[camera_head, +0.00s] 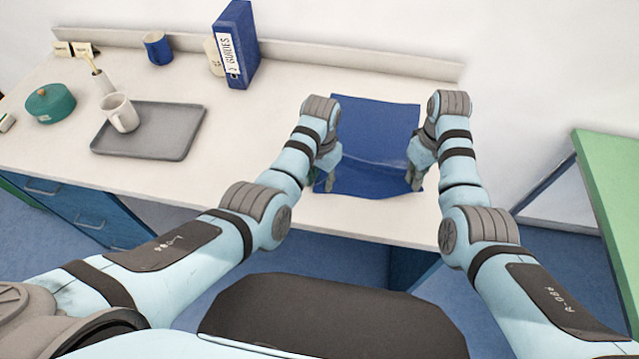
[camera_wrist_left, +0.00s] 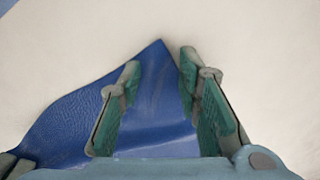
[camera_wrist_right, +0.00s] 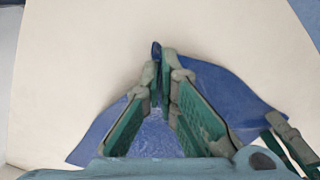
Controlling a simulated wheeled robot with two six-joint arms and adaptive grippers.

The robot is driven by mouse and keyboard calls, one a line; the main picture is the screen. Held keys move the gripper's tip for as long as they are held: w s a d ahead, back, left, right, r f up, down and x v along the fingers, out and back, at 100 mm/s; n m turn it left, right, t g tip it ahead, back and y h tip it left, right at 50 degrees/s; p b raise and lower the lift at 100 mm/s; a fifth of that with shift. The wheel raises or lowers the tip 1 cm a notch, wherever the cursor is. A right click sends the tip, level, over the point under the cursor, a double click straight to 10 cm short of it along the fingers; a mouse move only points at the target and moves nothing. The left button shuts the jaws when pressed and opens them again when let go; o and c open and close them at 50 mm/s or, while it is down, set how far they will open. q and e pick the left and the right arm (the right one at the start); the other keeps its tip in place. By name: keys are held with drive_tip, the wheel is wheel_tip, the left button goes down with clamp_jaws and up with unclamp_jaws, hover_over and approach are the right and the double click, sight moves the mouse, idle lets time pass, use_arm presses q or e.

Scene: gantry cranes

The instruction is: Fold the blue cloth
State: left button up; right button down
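The blue cloth (camera_head: 378,130) lies on the white table, with a curved crease across its nearer half. My left gripper (camera_head: 326,183) is at its near left corner. In the left wrist view, the fingers (camera_wrist_left: 160,68) are apart, with the pointed cloth corner (camera_wrist_left: 158,85) showing between them. My right gripper (camera_head: 414,182) is at the near right corner. In the right wrist view, its fingertips (camera_wrist_right: 162,58) are closed together, with a small tip of cloth (camera_wrist_right: 155,49) sticking out between them. More cloth (camera_wrist_right: 220,88) spreads to both sides of the fingers.
A grey tray (camera_head: 165,135) with a white mug (camera_head: 120,112), a teal pot (camera_head: 50,103) and a blue mug (camera_head: 158,48) are to the left. A green surface (camera_head: 612,185) is at right.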

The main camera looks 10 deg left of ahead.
use_arm(q)
drive_tip(key=shift+f, duration=0.1)
clamp_jaws()
idle(1.2)
drive_tip(key=shift+r, duration=0.45)
wheel_tip(320, 180, up, 4)
drive_tip(key=shift+r, duration=0.1)
unclamp_jaws()
